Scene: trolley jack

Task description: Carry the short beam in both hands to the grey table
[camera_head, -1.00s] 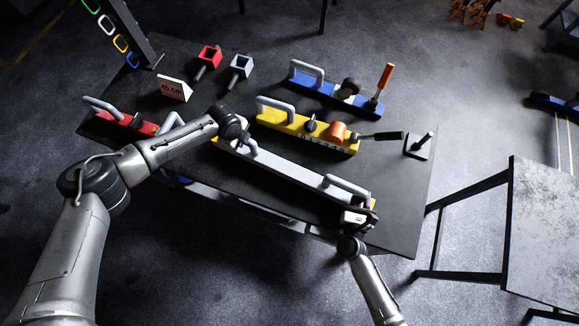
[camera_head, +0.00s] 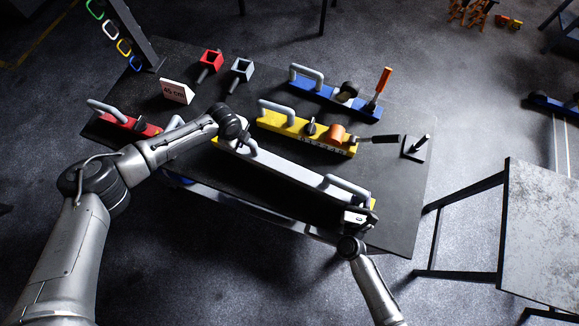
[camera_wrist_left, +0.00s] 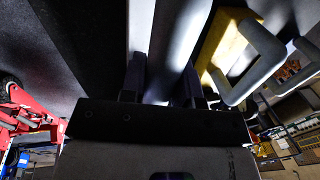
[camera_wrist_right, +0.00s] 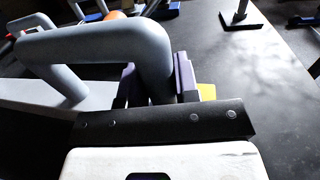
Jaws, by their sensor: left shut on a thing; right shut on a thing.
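The short beam (camera_head: 285,172) is light grey with yellow at its ends and a grey handle near each end. It is over the front part of the dark table (camera_head: 390,205); a clear gap beneath is hard to see. My left gripper (camera_head: 240,136) is shut at its left handle, whose grip is mostly hidden by my wrist. My right gripper (camera_head: 360,208) is shut on the right handle (camera_wrist_right: 115,45), which passes between the fingers in the right wrist view. The grey table (camera_head: 545,230), with a scuffed pale top, stands at the right, apart from the beam.
A yellow beam (camera_head: 283,122) with a black-handled tool lies behind the held beam. A blue beam (camera_head: 325,95), a red beam (camera_head: 118,120), a 45 cm sign (camera_head: 176,91) and a small post on a plate (camera_head: 416,147) stand around. Floor separates the two tables.

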